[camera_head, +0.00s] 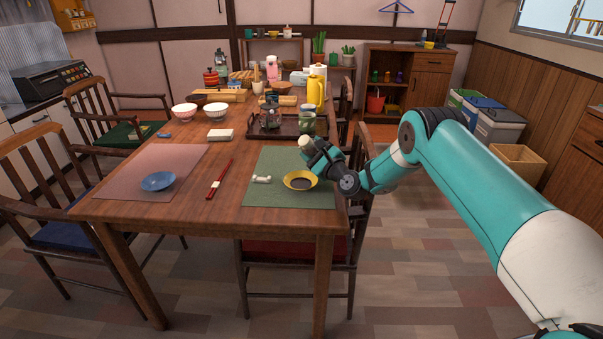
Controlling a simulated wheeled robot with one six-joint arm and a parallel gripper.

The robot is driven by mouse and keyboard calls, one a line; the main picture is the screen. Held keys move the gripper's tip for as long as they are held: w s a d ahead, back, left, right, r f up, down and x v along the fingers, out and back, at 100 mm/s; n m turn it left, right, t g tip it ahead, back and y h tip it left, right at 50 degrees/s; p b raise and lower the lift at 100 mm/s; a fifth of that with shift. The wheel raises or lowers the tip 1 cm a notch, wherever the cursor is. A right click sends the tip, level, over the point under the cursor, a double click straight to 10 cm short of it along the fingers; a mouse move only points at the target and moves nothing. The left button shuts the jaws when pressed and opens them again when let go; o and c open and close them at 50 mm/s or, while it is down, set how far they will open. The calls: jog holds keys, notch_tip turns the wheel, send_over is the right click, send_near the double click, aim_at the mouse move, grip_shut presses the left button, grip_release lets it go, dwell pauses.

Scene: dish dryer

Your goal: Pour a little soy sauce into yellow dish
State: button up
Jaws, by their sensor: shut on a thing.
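The yellow dish (300,175) sits upright on the green placemat (262,196) near the table's front right. A dark patch, which looks like dark liquid, covers the middle of its inside. My gripper (318,156) is just above and behind the dish, reaching in from the right. It is shut on a small container with a pale end (306,142), tilted up to the left. Most of this container is hidden by the gripper, so I cannot tell its contents or whether anything flows from it.
A white chopstick rest (262,179) lies left of the dish, then red chopsticks (219,180) and a blue dish (158,181) on a pink mat (120,186). Behind the gripper are a green cup (307,122), a dark tray (262,134) with small bottles, and a yellow pot (316,92).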

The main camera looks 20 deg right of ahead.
jog(key=shift+m+p, duration=0.4)
jog(key=shift+w+d+r+m+p, duration=0.15)
jog(key=shift+w+d+m+p, duration=0.15)
jog(key=shift+m+p, duration=0.4)
jog(key=shift+w+d+f+m+g+h+b, duration=0.15)
jog(key=shift+d+f+m+h+b, duration=0.1)
jog(key=shift+f+m, duration=0.3)
jog(key=shift+d+f+m+g+h+b, duration=0.15)
jog(key=shift+d+f+m+h+b, duration=0.1)
jog(key=shift+f+m, duration=0.25)
jog(key=shift+w+d+r+m+p, duration=0.1)
jog(key=shift+w+r+m+p, duration=0.05)
jog(key=shift+r+m+p, duration=0.5)
jog(key=shift+d+r+m+p, duration=0.15)
jog(key=shift+r+m+p, duration=0.15)
jog(key=shift+p, duration=0.1)
jog(key=shift+w+d+f+m+g, duration=0.15)
jog(key=shift+d+f+m, duration=0.05)
jog(key=shift+m, duration=0.45)
jog(key=shift+w+d+f+m+g, duration=0.1)
jog(key=shift+d+f+m+g, duration=0.1)
jog(key=shift+m, duration=0.45)
